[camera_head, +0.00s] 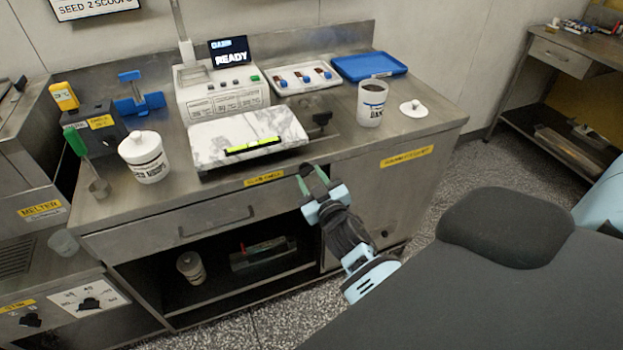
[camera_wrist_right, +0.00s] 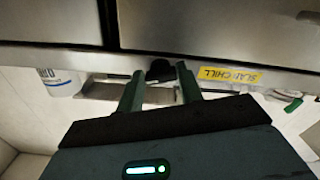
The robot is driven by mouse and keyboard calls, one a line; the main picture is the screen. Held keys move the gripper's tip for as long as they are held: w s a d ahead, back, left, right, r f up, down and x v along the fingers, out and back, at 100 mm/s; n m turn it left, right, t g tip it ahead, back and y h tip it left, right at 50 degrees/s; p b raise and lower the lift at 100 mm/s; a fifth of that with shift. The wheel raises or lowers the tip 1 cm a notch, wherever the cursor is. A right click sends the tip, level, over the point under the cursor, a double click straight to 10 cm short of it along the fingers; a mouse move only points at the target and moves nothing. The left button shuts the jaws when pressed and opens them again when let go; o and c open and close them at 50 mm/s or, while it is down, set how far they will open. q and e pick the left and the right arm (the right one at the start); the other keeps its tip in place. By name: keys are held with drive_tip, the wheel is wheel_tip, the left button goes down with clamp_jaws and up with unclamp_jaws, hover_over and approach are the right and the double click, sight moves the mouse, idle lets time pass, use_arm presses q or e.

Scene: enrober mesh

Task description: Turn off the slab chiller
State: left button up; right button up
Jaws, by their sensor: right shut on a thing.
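The slab chiller's yellow label (camera_head: 264,178) is on the counter's front edge, below the white marble slab (camera_head: 215,143). The label also shows upside down in the right wrist view (camera_wrist_right: 230,76). Just beside it is a small black knob (camera_wrist_right: 160,70). My right gripper (camera_head: 314,175) is at the front edge, right of the label, with its green fingers on either side of the knob. It is shut on the knob. The knob's pointer and setting cannot be made out. My left gripper is not in view.
On the counter (camera_head: 425,118) are a machine with a READY screen (camera_head: 230,52), a blue tray (camera_head: 368,65), a white tub (camera_head: 371,103) and a lidded pot (camera_head: 144,156). A drawer (camera_head: 200,226) and open shelf lie below the edge. A melter (camera_head: 30,200) stands left.

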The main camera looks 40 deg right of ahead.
drive_tip(key=shift+n, duration=1.3)
drive_tip(key=o, duration=1)
drive_tip(key=shift+s, duration=0.1)
drive_tip(key=shift+v, duration=3.85)
